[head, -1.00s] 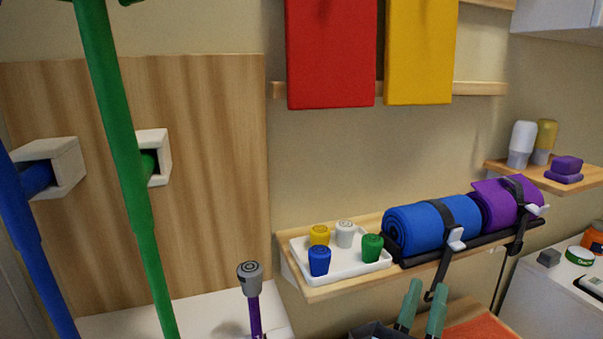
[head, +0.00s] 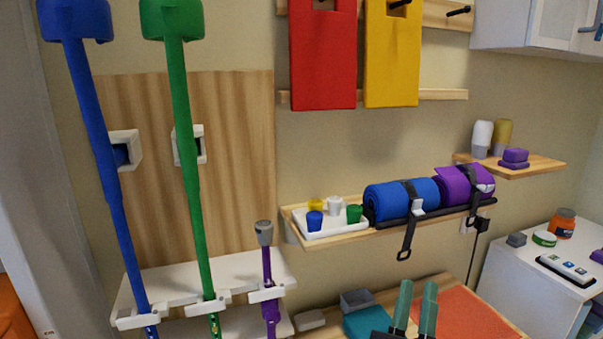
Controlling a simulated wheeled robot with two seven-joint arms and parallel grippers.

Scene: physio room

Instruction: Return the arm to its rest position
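My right gripper (head: 418,285) shows at the bottom of the head view, right of centre. Its two teal fingers point up, with a visible gap and nothing between them. It appears in front of a low wooden surface (head: 458,279), below the wall shelf, and I see no contact with anything. Most of my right arm is outside the picture. My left gripper is not in view.
A wall shelf (head: 288,213) holds a white tray (head: 345,226) of small coloured caps, a blue roll (head: 395,200) and a purple roll (head: 456,180). Blue (head: 102,185) and green (head: 183,120) crutches stand left. A white cabinet (head: 518,285) stands right.

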